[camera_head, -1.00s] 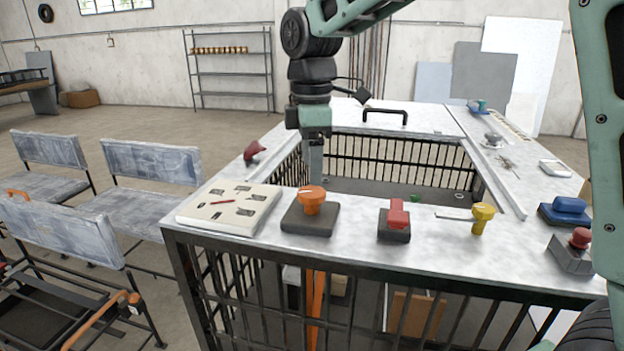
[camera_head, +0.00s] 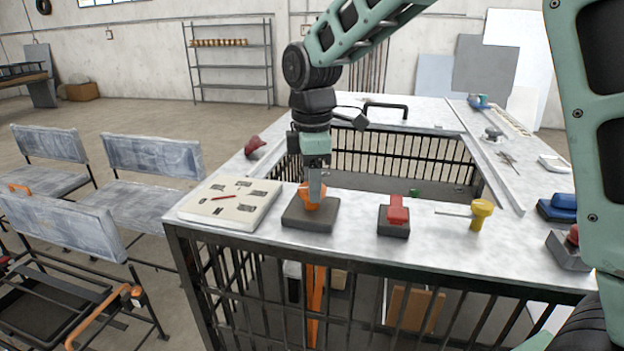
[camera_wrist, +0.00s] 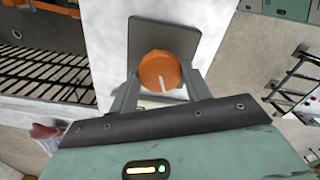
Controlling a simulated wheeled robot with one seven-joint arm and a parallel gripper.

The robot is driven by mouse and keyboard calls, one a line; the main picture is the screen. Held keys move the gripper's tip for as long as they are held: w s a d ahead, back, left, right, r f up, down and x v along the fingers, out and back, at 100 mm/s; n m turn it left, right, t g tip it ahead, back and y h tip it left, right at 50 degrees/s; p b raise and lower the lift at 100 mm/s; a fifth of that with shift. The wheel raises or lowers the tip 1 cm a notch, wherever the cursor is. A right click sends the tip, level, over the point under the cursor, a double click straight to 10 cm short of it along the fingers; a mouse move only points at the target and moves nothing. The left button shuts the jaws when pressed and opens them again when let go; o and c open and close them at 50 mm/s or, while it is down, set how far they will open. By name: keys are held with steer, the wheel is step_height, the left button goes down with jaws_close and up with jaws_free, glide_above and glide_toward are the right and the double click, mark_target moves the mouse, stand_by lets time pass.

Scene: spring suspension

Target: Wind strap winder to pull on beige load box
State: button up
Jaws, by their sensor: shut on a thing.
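The strap winder is an orange knob on a dark square base (camera_head: 300,218), near the front left of the metal bench top. In the wrist view the orange knob (camera_wrist: 160,72) has a white line on its top and sits between my two fingers. My gripper (camera_head: 315,195) points down over the knob and is shut on it. In the wrist view my gripper (camera_wrist: 163,88) has a finger on each side of the knob. An orange strap (camera_head: 316,295) hangs below the bench top under the winder. I cannot make out the beige load box for certain behind the bars.
A red switch on a dark base (camera_head: 396,215) and a yellow knob with a lever (camera_head: 481,212) stand to the right. A black handle (camera_head: 385,108) is behind. Chairs (camera_head: 150,165) stand left of the bench.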

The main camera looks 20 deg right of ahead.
steer(key=shift+m, duration=0.3)
steer(key=shift+m+p, duration=0.3)
steer(key=shift+m, duration=2.4)
steer(key=o, duration=1)
steer(key=shift+r, duration=0.1)
step_height(320, 180, up, 17)
steer(key=b, duration=0.2)
steer(key=shift+r+b, duration=0.15)
steer(key=shift+b, duration=0.2)
